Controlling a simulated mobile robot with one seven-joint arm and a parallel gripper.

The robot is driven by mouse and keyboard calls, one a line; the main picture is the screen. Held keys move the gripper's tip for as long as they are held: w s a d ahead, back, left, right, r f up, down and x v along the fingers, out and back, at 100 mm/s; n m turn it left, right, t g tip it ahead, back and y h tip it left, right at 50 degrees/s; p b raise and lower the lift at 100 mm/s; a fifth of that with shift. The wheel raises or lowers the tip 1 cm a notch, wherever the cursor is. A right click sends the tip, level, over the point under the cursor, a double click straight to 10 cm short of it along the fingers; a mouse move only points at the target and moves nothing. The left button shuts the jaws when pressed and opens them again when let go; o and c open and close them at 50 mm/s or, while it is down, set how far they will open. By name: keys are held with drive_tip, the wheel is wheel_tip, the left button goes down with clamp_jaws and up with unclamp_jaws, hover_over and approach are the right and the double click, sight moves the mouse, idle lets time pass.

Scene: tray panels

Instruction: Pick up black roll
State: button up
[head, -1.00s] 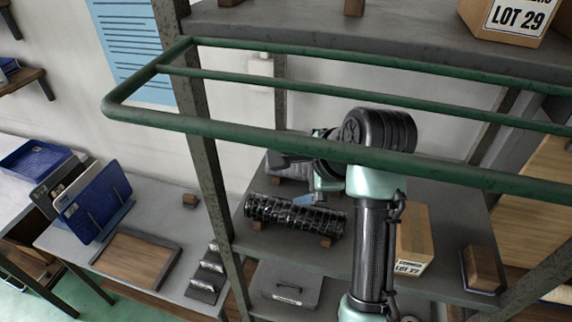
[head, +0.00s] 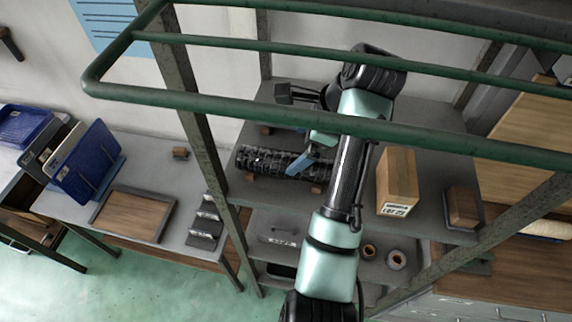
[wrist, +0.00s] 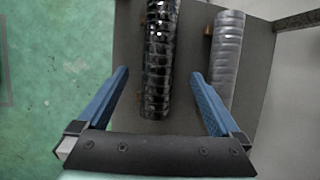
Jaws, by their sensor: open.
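The black roll (head: 262,160), glossy and ribbed, lies on wooden supports on the middle shelf of the rack. In the wrist view the black roll (wrist: 158,75) runs upright in the picture, between the two blue fingers. My gripper (wrist: 160,73) is open and empty; one finger shows on each side of the roll, the right one near the gap before a grey roll. In the head view my gripper (head: 305,163) is over the right part of the black roll and hides some of it. I cannot tell how far above it the fingertips are.
A grey roll (wrist: 226,60) lies beside the black one. A cardboard box (head: 397,180) and a brown block (head: 461,207) stand on the right of the shelf (head: 435,190). A green rail (head: 220,103) and a rack post (head: 205,150) stand in front.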

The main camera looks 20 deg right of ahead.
sight(287, 159)
drive_tip(key=shift+b+x, duration=0.6)
drive_tip(key=shift+x, duration=0.6)
drive_tip(key=shift+w+a+f, duration=0.15)
drive_tip(key=shift+a+f, duration=0.05)
drive_tip(key=shift+f, duration=0.25)
drive_tip(key=shift+w+a+f+p, duration=0.1)
drive_tip(key=shift+w+f+p, duration=0.05)
drive_tip(key=shift+f+p, duration=0.3)
drive_tip(key=shift+p+x, duration=1)
drive_tip(key=shift+x, duration=1.15)
drive_tip(key=shift+r, duration=0.1)
clamp_jaws()
